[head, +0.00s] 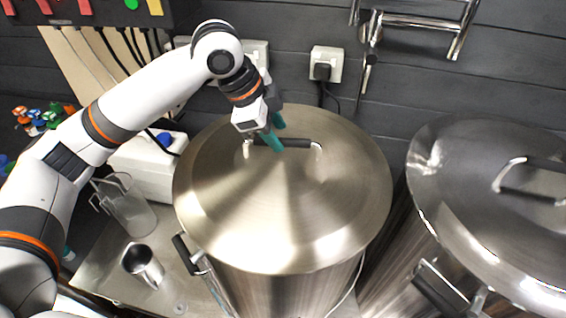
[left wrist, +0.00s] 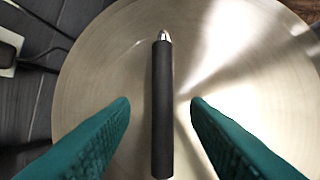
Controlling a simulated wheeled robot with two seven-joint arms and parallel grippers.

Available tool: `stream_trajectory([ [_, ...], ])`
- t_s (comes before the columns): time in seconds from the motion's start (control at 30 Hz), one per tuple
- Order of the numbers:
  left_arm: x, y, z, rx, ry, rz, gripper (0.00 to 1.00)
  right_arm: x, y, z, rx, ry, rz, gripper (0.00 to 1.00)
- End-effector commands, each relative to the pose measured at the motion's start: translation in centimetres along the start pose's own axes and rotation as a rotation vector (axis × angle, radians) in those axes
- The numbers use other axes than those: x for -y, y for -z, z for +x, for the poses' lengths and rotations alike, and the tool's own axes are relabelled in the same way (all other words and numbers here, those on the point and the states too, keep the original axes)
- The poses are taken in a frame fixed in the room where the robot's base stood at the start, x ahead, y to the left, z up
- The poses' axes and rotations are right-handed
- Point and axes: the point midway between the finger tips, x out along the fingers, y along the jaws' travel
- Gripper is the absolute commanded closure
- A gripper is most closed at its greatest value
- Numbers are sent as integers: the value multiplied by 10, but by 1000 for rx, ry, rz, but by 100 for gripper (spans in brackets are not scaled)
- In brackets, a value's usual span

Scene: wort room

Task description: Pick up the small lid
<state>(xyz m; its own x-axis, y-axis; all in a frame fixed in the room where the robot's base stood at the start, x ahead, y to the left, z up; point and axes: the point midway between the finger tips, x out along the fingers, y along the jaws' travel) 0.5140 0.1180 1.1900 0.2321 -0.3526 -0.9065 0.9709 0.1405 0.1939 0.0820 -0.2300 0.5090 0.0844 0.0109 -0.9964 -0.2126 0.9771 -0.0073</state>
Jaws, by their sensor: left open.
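A round brushed-steel lid (head: 240,215) sits on the middle pot (head: 285,295) in the head view. Its black bar handle (head: 293,143) is on metal mounts near the lid's middle. My left gripper (head: 277,132) is over this handle, with teal fingers open. In the left wrist view the black handle (left wrist: 162,110) runs lengthwise between the two fingers, with a gap on both sides. The lid (left wrist: 105,65) fills most of that view below the fingers. Whether the fingertips touch the lid is unclear. My right gripper does not show.
A second steel pot with a lid (head: 450,180) stands close on the right. A clear jug (head: 125,205) and a metal cup (head: 143,265) stand at the left on a steel surface. A wall socket (head: 327,65) and pipe (head: 415,20) are behind.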

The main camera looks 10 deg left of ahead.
Motion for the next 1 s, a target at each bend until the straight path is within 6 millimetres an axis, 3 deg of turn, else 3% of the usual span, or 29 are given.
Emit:
stream_trajectory([
  [0.1,1,-1,17,-2,6,0,58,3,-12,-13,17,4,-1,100],
  [0.23,1,-1,34,0,4,0,58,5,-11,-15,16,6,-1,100],
  [0.53,1,0,41,0,0,1,58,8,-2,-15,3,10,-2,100],
  [0.8,1,0,40,0,1,1,100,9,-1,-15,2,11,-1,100],
  [1.0,0,-1,38,4,-4,2,100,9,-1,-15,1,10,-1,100],
])
